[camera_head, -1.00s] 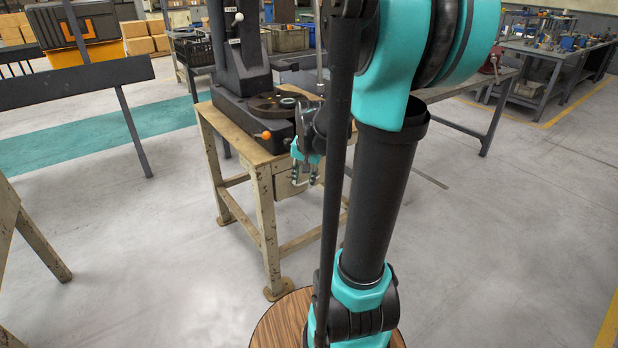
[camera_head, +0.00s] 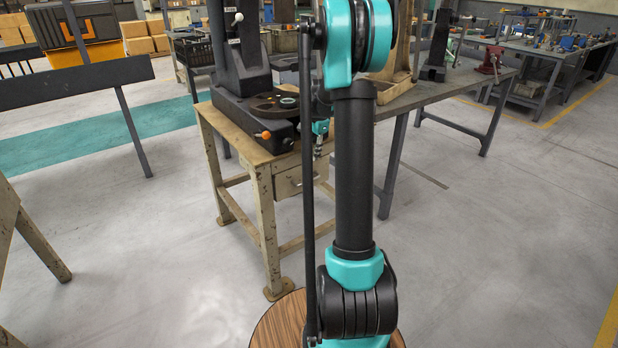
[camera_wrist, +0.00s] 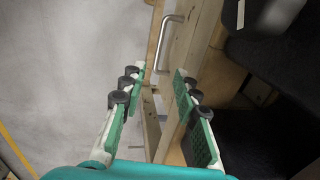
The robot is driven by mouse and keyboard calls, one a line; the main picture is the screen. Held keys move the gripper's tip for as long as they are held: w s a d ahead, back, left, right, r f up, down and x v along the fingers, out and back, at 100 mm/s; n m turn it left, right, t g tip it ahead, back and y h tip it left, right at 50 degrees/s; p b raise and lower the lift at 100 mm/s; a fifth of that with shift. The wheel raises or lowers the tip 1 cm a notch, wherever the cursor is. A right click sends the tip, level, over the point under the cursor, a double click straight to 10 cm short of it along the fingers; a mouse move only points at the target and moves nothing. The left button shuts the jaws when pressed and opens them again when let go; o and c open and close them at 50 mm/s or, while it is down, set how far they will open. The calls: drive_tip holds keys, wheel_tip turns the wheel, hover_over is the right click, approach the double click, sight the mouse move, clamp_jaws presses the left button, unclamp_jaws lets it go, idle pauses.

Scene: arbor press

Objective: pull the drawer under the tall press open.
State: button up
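The tall dark press (camera_head: 241,75) stands on a worn cream-coloured table. The drawer (camera_head: 287,183) is a pale front under the tabletop and looks shut; my arm hides part of this area. In the wrist view the drawer's silver bar handle (camera_wrist: 167,42) stands out from the pale drawer front (camera_wrist: 203,22). My gripper (camera_wrist: 156,82) is open and empty, its green-padded fingers apart. The handle lies ahead of the fingertips, roughly in line with the gap, and I see no contact. In the head view my gripper (camera_head: 319,146) is small beside the table's right side, partly hidden.
The press table (camera_head: 258,176) has splayed legs and a low rail. A long grey bench (camera_head: 430,92) stands close on the right, with a red vise (camera_head: 491,62) on it. A dark board on legs (camera_head: 75,83) is at the left. The floor in front is clear.

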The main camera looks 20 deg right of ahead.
sight(309, 181)
drive_tip(key=f, duration=0.4)
drive_tip(key=w+f, duration=0.1)
drive_tip(key=f, duration=0.4)
drive_tip(key=w+f, duration=0.1)
drive_tip(key=f, duration=0.3)
drive_tip(key=shift+w+a+f, duration=0.2)
drive_tip(key=shift+a+f, duration=0.05)
drive_tip(key=shift+a, duration=0.15)
clamp_jaws()
